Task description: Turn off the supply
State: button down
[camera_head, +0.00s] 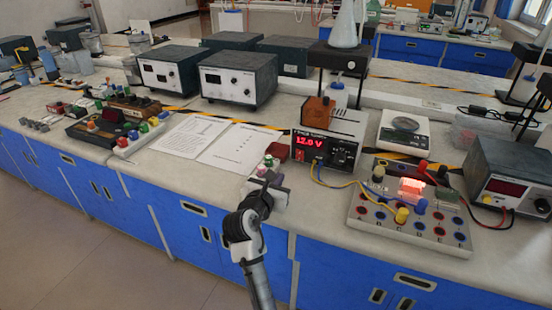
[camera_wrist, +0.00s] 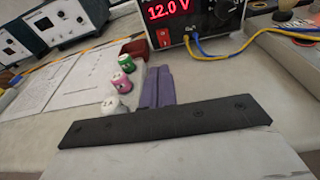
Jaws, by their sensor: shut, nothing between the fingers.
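The power supply (camera_head: 325,143) stands on the bench with a red lit display reading 12.0 V. It also shows at the top of the wrist view (camera_wrist: 200,18). Its red switch (camera_wrist: 164,39) is at the lower left of the front panel, below the display. Blue and yellow leads are plugged into the front. My gripper (camera_head: 268,180) is over the front edge of the bench, in front and to the left of the supply. In the wrist view its purple-grey fingers (camera_wrist: 155,87) are together, pointing toward the switch, apart from it and empty.
Small white, pink and green pieces (camera_wrist: 124,83) stand left of my fingers. A circuit board (camera_head: 410,212) with a glowing lamp is right of the supply, joined by wires. Open papers (camera_head: 235,146) lie left. A balance (camera_head: 404,130) stands behind the board.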

aim_at(298, 153)
jog(key=shift+s+d+f, duration=0.1)
jog(key=shift+d+f, duration=0.1)
jog(key=shift+f, duration=0.05)
jog(key=p+x, duration=0.1)
jog(key=x, duration=0.3)
jog(key=p+x, duration=0.1)
jog(key=x, duration=0.4)
jog(key=r+x, duration=0.1)
jog(key=x, duration=0.4)
jog(key=shift+p, duration=0.4)
jog(key=shift+w+d+r+p, duration=0.15)
jog(key=shift+w+r+p, duration=0.15)
jog(key=shift+p, duration=0.3)
jog(key=shift+f, duration=0.2)
